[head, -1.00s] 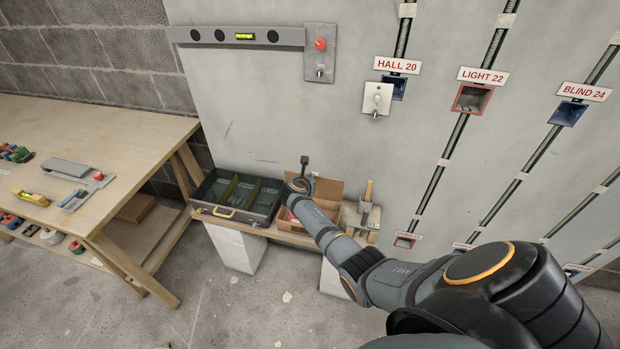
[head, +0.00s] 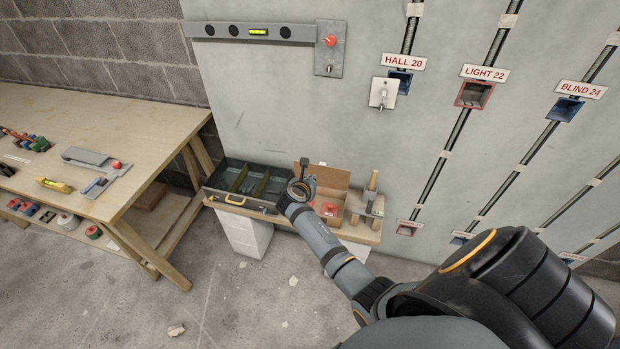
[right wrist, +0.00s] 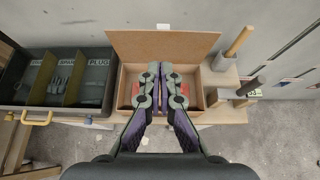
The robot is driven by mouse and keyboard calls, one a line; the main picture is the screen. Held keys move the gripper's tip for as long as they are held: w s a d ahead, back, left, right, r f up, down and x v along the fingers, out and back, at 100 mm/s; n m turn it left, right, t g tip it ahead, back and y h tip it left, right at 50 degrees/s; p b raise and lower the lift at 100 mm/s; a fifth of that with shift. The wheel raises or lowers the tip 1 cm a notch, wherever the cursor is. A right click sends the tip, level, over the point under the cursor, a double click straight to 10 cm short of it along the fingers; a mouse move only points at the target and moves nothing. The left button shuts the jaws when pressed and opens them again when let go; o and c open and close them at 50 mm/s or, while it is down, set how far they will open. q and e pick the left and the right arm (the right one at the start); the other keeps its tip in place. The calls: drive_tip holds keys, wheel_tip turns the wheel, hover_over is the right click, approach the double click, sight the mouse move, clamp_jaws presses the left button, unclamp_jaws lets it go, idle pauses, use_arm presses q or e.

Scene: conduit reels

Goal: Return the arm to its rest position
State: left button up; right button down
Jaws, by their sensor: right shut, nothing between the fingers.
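My right arm reaches from the lower right in the head view towards the low shelf under the wall panel. My right gripper (head: 309,183) is small there and partly hidden by its own wrist, in front of the open cardboard box (head: 336,178). In the right wrist view the two fingers of the right gripper (right wrist: 160,78) are together, pointing over the cardboard box (right wrist: 199,48), with nothing between them. Red items show in the box beside the fingers. My left gripper is in neither view.
A dark divided tray (head: 228,197) stands left of the box. A wooden-handled tool (head: 373,186) stands right of it. The workbench (head: 130,140) is at left. The wall panel (head: 280,120) rises close behind, with a HALL 20 label (head: 403,61).

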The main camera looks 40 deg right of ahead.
drive_tip(key=s+a+f+m+g+y, duration=0.1)
drive_tip(key=s+a+f+m+y, duration=0.15)
drive_tip(key=s+f, duration=0.45)
drive_tip(key=s+a+f+m+g+y, duration=0.15)
drive_tip(key=s+f+m, duration=0.25)
drive_tip(key=f, duration=0.6)
drive_tip(key=s+a+f+m+g+y, duration=0.1)
drive_tip(key=s+a+f+m, duration=0.15)
drive_tip(key=s+f, duration=0.45)
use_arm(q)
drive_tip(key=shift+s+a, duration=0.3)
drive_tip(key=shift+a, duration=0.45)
use_arm(e)
drive_tip(key=s+a+f+m+g+y, duration=0.1)
drive_tip(key=s+f+m, duration=0.4)
drive_tip(key=s, duration=0.5)
drive_tip(key=s+a+f+m+g+y, duration=0.1)
drive_tip(key=s+f+m, duration=0.4)
drive_tip(key=s, duration=0.5)
drive_tip(key=s+a+f+m+g+y, duration=0.1)
drive_tip(key=s+f+m, duration=0.4)
drive_tip(key=s, duration=0.6)
drive_tip(key=shift+a+f+m, duration=0.3)
drive_tip(key=shift+f+m, duration=0.1)
drive_tip(key=shift+m, duration=0.5)
